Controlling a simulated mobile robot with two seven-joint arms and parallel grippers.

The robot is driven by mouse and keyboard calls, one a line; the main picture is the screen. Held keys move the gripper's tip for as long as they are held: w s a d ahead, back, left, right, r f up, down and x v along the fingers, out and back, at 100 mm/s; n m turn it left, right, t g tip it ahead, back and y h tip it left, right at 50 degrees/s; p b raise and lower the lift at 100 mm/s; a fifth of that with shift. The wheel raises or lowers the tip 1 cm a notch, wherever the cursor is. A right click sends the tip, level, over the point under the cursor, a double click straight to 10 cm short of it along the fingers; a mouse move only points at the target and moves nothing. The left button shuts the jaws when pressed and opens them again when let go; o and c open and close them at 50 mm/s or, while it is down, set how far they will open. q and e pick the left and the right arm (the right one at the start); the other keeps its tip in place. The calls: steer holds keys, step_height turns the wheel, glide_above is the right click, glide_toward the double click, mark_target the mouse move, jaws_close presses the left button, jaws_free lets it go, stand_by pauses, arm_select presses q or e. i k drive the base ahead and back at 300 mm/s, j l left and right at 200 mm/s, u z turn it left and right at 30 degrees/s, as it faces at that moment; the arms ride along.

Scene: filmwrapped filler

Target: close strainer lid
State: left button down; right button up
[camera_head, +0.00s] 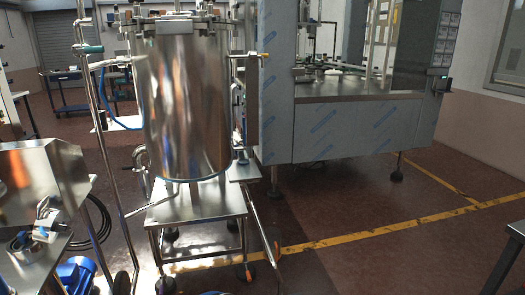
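Neither of my grippers is in view. No part that I can surely name as the strainer or its lid shows. A tall shiny steel vessel (187,110) stands upright on a wheeled steel stand (198,210) left of centre. Fittings and clamps (180,22) sit around its top edge, which reaches near the top of the frame. I cannot tell whether it has a lid or whether one is open.
A film-wrapped machine (345,130) stands at the right behind the vessel. Steel equipment (40,185) and a blue motor (77,275) fill the lower left. A steel frame leg (505,255) enters at lower right. Floor with yellow lines (385,229) is clear right of the stand.

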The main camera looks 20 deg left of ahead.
mark_target(44, 229)
steer(key=i+j+u, duration=0.1)
steer(key=i+u, duration=0.8)
steer(key=k, duration=0.1)
